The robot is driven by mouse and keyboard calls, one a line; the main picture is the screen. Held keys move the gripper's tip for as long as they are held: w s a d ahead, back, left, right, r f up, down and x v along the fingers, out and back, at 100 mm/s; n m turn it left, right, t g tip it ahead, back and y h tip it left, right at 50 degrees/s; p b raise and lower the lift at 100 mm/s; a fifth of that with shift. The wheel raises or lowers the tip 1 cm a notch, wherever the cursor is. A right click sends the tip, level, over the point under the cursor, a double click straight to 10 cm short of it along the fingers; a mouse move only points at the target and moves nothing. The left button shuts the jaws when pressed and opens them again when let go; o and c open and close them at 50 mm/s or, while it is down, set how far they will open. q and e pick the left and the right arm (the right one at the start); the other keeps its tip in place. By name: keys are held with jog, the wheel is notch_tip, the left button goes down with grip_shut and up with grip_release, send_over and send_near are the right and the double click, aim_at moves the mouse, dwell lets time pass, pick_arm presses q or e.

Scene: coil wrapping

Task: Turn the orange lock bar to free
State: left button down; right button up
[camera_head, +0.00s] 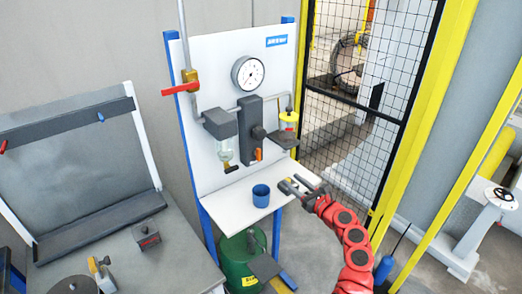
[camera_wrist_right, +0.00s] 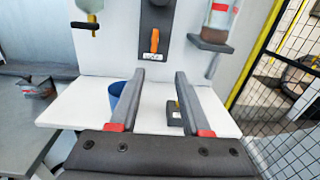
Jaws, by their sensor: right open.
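The orange lock bar (camera_head: 257,154) is small and sits low on a dark grey upright block (camera_head: 250,130) on the white panel. In the right wrist view the lock bar (camera_wrist_right: 154,40) points nearly straight up and down. My right gripper (camera_head: 296,186) is over the white shelf, below and to the right of the lock bar. The lock bar shows beyond the fingertips and is not touched. My left gripper is not in view.
A blue cup (camera_head: 261,196) stands on the white shelf (camera_head: 232,206). A small dark block (camera_wrist_right: 174,113) shows by the right finger. A glass bowl (camera_head: 223,151) and an oiler (camera_head: 288,122) flank the block. A mesh fence (camera_head: 352,120) stands to the right.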

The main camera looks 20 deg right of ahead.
jog(key=r, duration=0.1)
send_near(260, 155)
jog(key=shift+y, duration=0.3)
jog(key=b+x, duration=0.1)
jog(key=x, duration=0.3)
jog(key=b+x, duration=0.2)
jog(key=x, duration=0.2)
jog(key=shift+w+f, duration=0.1)
jog(key=shift+f, duration=0.15)
jog(key=shift+w+r+b, duration=0.25)
jog(key=shift+w+b, duration=0.25)
jog(key=shift+w, duration=0.1)
jog(key=shift+a, duration=0.1)
grip_shut()
